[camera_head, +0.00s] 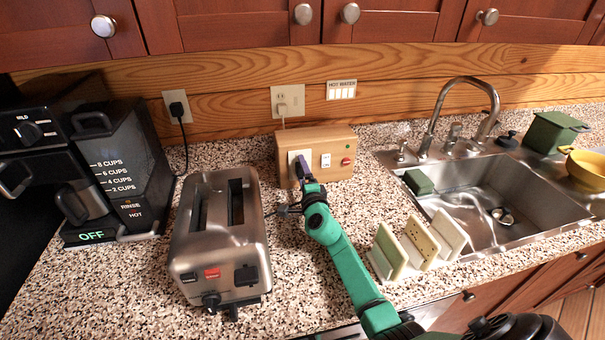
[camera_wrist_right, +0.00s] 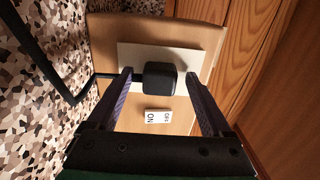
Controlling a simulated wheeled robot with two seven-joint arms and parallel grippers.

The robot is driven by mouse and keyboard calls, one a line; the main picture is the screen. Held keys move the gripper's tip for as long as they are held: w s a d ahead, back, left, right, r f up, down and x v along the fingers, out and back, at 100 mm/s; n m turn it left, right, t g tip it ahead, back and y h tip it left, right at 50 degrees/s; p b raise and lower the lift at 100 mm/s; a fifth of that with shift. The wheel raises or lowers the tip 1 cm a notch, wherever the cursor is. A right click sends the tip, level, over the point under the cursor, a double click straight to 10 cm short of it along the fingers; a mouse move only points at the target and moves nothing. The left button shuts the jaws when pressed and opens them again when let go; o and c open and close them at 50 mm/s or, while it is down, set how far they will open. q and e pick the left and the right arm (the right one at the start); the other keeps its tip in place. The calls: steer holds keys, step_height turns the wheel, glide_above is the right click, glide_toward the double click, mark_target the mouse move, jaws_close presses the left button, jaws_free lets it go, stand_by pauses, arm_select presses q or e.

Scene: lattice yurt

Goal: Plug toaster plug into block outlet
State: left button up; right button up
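The wooden block outlet (camera_head: 340,143) stands on the counter against the wall, with a white socket plate, a switch and a red light on its front. The silver toaster (camera_head: 222,240) is left of my green right arm. In the right wrist view, the black toaster plug (camera_wrist_right: 160,78) sits against the socket plate (camera_wrist_right: 130,55); its prongs are hidden. My right gripper (camera_wrist_right: 158,76) is open, its purple fingers on either side of the plug with small gaps. In the head view, the right gripper (camera_head: 302,170) is at the plate and hides the plug. My left gripper is not in view.
A black coffee maker (camera_head: 105,165) stands at left, plugged into a wall outlet. A rack with several boards (camera_head: 422,242) is right of my arm, before the sink (camera_head: 490,200). The toaster cord (camera_wrist_right: 45,60) bends at left in the wrist view.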

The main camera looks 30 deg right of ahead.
steer(key=shift+s+a, duration=0.15)
steer(key=shift+s, duration=0.2)
steer(key=p+v, duration=0.1)
steer(key=v, duration=1.2)
steer(key=shift+s, duration=0.4)
steer(key=shift+r, duration=0.1)
